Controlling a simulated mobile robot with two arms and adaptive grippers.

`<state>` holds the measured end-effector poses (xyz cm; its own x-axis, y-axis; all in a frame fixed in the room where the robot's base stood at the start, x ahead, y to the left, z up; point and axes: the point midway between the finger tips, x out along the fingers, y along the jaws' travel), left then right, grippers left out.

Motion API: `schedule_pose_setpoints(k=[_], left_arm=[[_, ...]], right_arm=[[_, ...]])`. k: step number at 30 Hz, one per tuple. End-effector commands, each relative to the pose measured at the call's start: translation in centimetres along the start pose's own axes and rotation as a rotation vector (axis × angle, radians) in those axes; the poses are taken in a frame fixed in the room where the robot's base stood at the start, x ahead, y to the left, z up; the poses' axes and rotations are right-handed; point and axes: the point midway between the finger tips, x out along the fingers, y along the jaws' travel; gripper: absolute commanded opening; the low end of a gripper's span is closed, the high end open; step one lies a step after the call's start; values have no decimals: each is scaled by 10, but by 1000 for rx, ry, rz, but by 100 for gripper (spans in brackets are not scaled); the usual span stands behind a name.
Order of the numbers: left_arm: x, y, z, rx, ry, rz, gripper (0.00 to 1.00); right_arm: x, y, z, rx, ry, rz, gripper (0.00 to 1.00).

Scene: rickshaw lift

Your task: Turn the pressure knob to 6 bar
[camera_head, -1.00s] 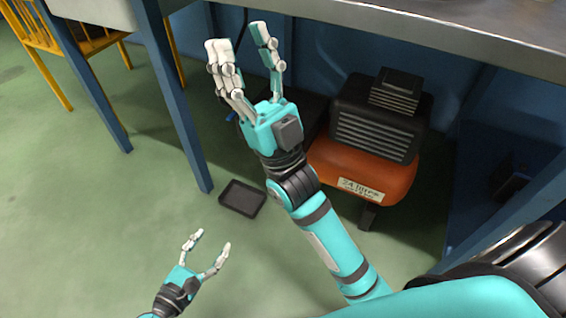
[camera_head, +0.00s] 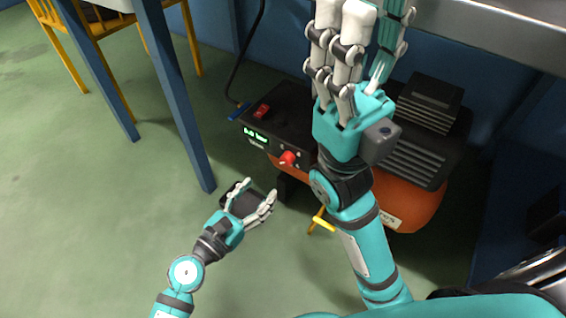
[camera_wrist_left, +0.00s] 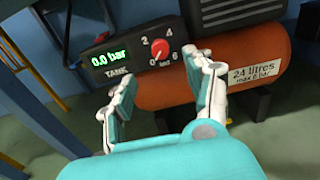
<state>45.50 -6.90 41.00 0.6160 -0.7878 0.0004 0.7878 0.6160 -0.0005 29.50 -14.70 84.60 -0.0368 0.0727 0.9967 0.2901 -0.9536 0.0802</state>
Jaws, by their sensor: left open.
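The red pressure knob (camera_head: 288,158) is on the black panel of the compressor under the bench. In the left wrist view the knob (camera_wrist_left: 159,50) has a dial with 0, 2, 4 and 6, and its pale pointer aims down-left toward 0. The green tank display (camera_wrist_left: 109,58) reads 0.0 bar. My left gripper (camera_head: 257,192) is open and empty, below and left of the knob and apart from it. In the left wrist view its fingers (camera_wrist_left: 166,68) flank the knob from below. My right gripper (camera_head: 368,30) is raised, fingers spread, hiding part of the compressor.
The orange tank (camera_wrist_left: 260,60) and black ribbed motor (camera_head: 420,140) are right of the panel. A red switch (camera_head: 262,111) is on its top. A blue bench leg (camera_head: 175,95) stands left. The bench edge (camera_head: 480,28) is above. Open green floor (camera_head: 90,210) lies left.

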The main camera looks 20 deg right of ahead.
Motion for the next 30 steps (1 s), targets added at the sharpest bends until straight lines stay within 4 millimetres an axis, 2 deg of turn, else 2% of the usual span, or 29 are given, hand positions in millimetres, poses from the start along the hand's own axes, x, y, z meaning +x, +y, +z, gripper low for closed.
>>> schedule_pose_setpoints(k=[3,9,15,19,27,28,30], left_arm=[[28,0,-1,-1,-3,-1,54],[69,0,-2,-1,-2,-1,54],[95,0,-2,1,0,-1,54],[102,0,-1,0,1,-1,54],[103,0,-1,0,1,-1,54],[103,0,-1,0,1,-1,53],[103,0,-1,0,1,-1,44]], right_arm=[[-1,0,-1,-1,9,-4,40],[1,-2,-2,-4,28,-12,40],[4,-3,-4,-7,44,-20,40],[9,-3,-5,-8,56,-22,40],[11,-3,-7,-8,64,-21,40],[11,-3,-7,-8,64,-21,40],[11,-3,-7,-8,64,-21,40]])
